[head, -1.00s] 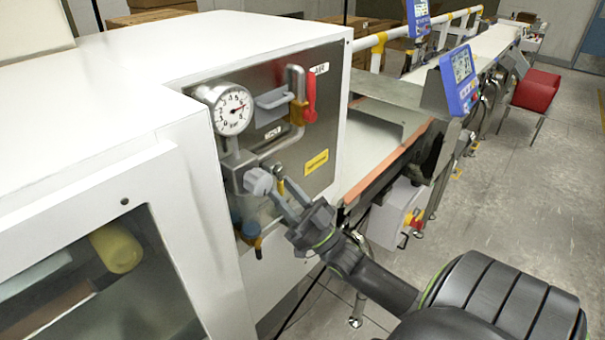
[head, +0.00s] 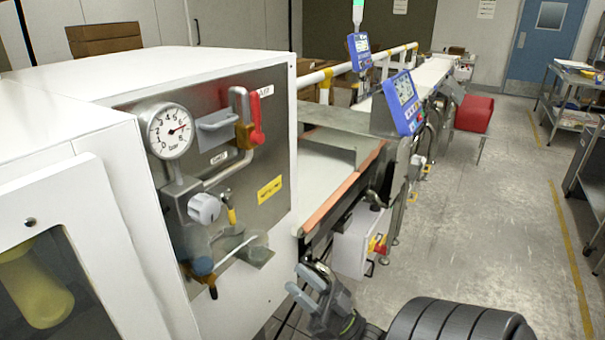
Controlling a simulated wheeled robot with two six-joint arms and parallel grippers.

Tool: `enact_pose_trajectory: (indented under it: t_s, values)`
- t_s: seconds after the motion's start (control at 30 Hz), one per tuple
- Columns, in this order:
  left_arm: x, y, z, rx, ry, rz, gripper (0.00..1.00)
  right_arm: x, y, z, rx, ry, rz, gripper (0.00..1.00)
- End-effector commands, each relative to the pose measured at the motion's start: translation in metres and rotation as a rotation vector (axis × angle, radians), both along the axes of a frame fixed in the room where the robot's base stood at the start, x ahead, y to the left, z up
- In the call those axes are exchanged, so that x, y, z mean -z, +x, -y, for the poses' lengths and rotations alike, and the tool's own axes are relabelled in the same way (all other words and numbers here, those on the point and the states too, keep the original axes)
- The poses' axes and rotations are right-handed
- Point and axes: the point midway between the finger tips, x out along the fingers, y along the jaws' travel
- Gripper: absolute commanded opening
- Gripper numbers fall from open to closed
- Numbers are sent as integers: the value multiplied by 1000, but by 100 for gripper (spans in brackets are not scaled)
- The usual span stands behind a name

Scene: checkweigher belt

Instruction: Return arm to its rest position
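My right gripper (head: 294,278) is low in the middle of the head view. Its two fingers are apart with nothing between them, and they point up and left. It is clear of the machine's panel, below and to the right of the pale grey knob (head: 204,208). My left gripper is not in view.
The metal panel carries a pressure gauge (head: 169,131), a red-handled valve (head: 255,120) and a clear bowl (head: 197,245). The conveyor belt (head: 325,170) and a white box with a red button (head: 352,240) stand close to the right gripper. Open floor (head: 490,220) lies to the right.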

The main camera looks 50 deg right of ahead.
Motion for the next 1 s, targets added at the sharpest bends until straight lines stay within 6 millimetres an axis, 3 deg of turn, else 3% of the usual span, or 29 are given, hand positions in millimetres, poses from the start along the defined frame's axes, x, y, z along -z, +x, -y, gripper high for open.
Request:
enact_pose_trajectory:
  t_s: [0.57,0.67,0.77,0.87,1.0]
  values:
    - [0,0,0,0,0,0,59,0,0,0,0,0,0,34]
    - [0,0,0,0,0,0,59,10,4,3,19,-4,-28,34]
    - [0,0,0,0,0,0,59,42,14,11,76,-19,-126,34]
    - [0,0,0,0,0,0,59,98,25,25,164,-46,-293,34]
    - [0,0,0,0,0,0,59,194,28,40,283,-85,-577,34]
